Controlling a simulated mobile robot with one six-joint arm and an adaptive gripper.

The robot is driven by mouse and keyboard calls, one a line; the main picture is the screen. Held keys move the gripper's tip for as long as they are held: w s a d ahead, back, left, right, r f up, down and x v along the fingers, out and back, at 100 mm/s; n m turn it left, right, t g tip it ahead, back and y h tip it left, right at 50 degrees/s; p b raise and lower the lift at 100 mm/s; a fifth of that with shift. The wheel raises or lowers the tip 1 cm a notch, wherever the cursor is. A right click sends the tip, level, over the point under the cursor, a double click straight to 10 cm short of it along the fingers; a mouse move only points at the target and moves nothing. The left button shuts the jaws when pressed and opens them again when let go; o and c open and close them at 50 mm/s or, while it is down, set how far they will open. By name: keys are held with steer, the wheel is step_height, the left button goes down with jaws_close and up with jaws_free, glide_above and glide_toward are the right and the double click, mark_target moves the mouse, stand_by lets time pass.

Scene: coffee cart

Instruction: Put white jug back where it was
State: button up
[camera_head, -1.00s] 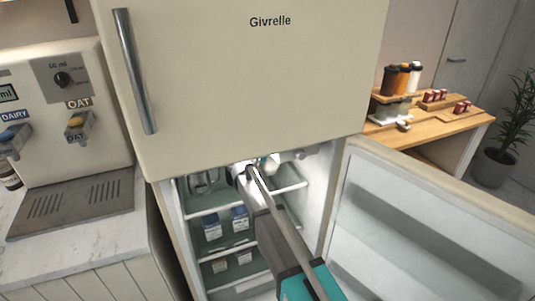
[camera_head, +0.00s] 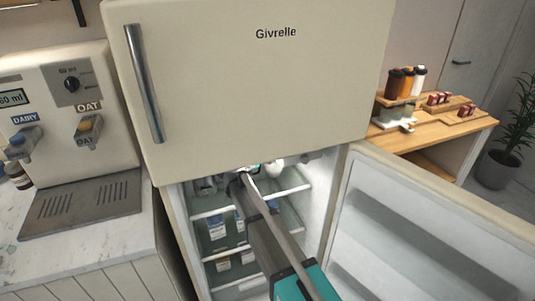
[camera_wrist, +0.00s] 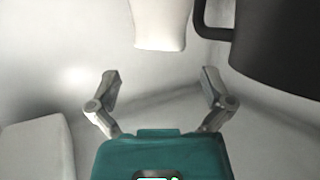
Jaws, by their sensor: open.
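The white jug (camera_wrist: 160,25) stands at the top middle of the wrist view, ahead of the fingertips and apart from them; its upper part is cut off by the picture edge. My gripper (camera_wrist: 160,85) is open, with nothing between its fingers. In the head view my arm reaches into the upper part of the open lower fridge compartment, and my gripper (camera_head: 251,174) is partly hidden by the arm. A small white rounded thing, which may be the jug, shows just right of it (camera_head: 277,168).
A dark jug with a handle (camera_wrist: 280,45) is close right of the white jug. A pale block (camera_wrist: 38,150) is at lower left. The fridge door (camera_head: 430,235) stands open to the right. Cartons (camera_head: 218,228) fill the lower shelves. A drink dispenser (camera_head: 60,125) stands left.

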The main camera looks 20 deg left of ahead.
steer(key=shift+s+a+r, duration=0.2)
steer(key=shift+s+r, duration=0.05)
steer(key=shift+s, duration=0.3)
stand_by(0.4)
